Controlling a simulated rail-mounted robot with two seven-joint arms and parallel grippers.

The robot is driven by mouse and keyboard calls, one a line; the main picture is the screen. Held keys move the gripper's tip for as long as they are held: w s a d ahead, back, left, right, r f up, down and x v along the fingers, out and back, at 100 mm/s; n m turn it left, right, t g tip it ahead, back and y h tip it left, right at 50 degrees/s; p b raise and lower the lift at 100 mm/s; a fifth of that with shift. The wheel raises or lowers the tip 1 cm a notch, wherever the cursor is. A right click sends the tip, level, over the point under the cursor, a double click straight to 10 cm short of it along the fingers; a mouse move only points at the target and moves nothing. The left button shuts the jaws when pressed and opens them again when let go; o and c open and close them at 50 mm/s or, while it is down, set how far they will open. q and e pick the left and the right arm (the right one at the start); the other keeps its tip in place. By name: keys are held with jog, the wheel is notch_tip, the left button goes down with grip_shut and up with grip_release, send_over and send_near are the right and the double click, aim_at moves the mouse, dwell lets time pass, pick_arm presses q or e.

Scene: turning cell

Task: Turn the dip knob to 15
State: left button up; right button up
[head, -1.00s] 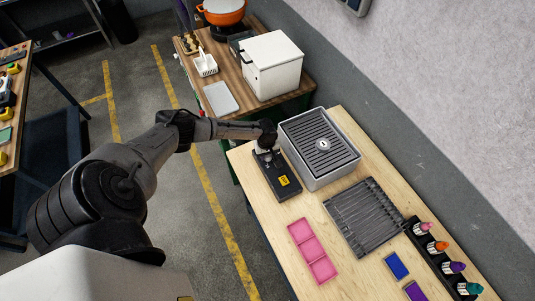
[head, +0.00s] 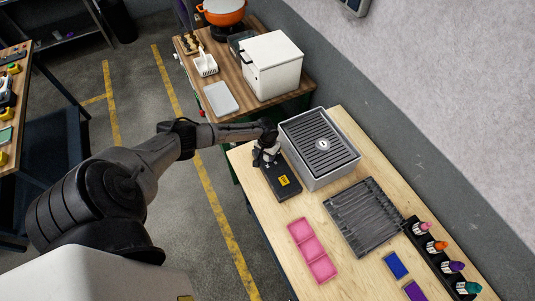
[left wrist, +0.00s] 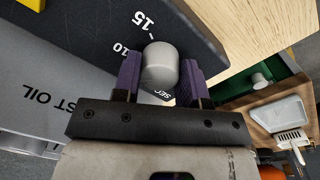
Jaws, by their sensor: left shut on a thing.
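The dip knob (left wrist: 160,68) is a grey rounded cylinder on a dark panel (left wrist: 95,35) in the left wrist view. White marks "15", "10" and "SEC" are printed around it. No pointer on the knob is visible, so I cannot tell its setting. My left gripper (left wrist: 160,80) has its purple fingers on both sides of the knob and is shut on it. In the head view, my left gripper (head: 267,153) is at the far end of the black timer unit (head: 282,193), which has a yellow label; the knob is hidden there. My right gripper is out of view.
A grey box with a slotted lid (head: 348,170) stands close beside the unit. A black ribbed rack (head: 363,218), a pink tray (head: 312,250) and a row of colored bottles (head: 440,246) share the wooden table (head: 250,170). A white lidded box (head: 272,65) stands on the table behind.

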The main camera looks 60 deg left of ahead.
pick_arm(q)
jog(key=m, duration=0.3)
jog(key=shift+m, duration=0.4)
jog(key=m+b, duration=0.1)
jog(key=m, duration=0.2)
jog(key=shift+m, duration=0.3)
jog(key=m+b, duration=0.1)
jog(key=m, duration=0.3)
jog(key=shift+w+m, duration=0.1)
jog(key=shift+m, duration=1.2)
jog(key=shift+g, duration=0.3)
jog(key=o, duration=0.9)
notch_tip(320, 180, up, 14)
jog(key=shift+w+a+f+b, duration=0.1)
jog(key=shift+w+a+b, duration=0.05)
jog(key=shift+b, duration=0.5)
